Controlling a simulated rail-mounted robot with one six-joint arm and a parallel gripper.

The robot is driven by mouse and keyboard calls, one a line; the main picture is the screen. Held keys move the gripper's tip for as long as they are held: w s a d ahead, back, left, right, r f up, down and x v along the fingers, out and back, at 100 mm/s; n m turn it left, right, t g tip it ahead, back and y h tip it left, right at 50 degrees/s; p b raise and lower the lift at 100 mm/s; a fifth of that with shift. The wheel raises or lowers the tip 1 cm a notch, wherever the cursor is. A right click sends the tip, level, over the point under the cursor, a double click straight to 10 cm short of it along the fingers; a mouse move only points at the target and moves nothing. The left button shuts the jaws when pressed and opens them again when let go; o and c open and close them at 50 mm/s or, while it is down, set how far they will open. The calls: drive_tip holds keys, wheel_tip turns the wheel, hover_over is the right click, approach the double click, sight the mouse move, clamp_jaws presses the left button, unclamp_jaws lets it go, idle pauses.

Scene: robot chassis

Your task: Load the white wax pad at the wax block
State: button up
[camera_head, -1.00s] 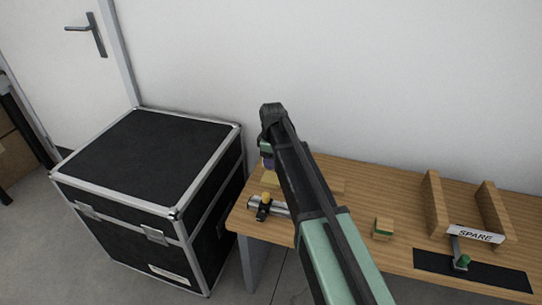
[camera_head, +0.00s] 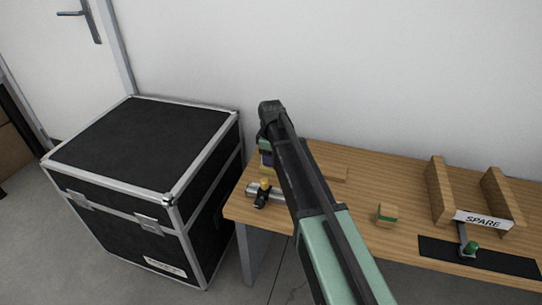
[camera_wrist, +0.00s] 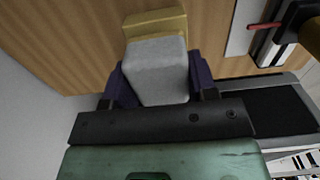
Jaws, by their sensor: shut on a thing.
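The white pad (camera_wrist: 158,70) is a pale grey-white block between the purple fingers of my gripper (camera_wrist: 158,80), seen in the wrist view. My gripper is shut on it. A yellow block (camera_wrist: 155,23) lies just beyond the pad's far end, on or just above the wood; I cannot tell whether pad and block touch. In the head view, my gripper (camera_head: 266,158) is over the left end of the wooden bench (camera_head: 400,185). My arm hides much of that spot, and the pad cannot be made out there.
A clamp with a yellow knob (camera_head: 264,184) stands at the bench's left front edge, close to my gripper. A small wood-and-green block (camera_head: 386,214) and a wooden holder marked SPARE (camera_head: 483,221) are to the right. A black case (camera_head: 145,140) stands left of the bench.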

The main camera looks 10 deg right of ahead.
drive_tip(key=shift+f+b, duration=0.55)
drive_tip(key=shift+b, duration=0.05)
idle(1.3)
drive_tip(key=shift+r, duration=0.1)
wheel_tip(320, 180, up, 7)
drive_tip(key=p, duration=0.7)
wheel_tip(320, 180, up, 20)
drive_tip(key=p, duration=2)
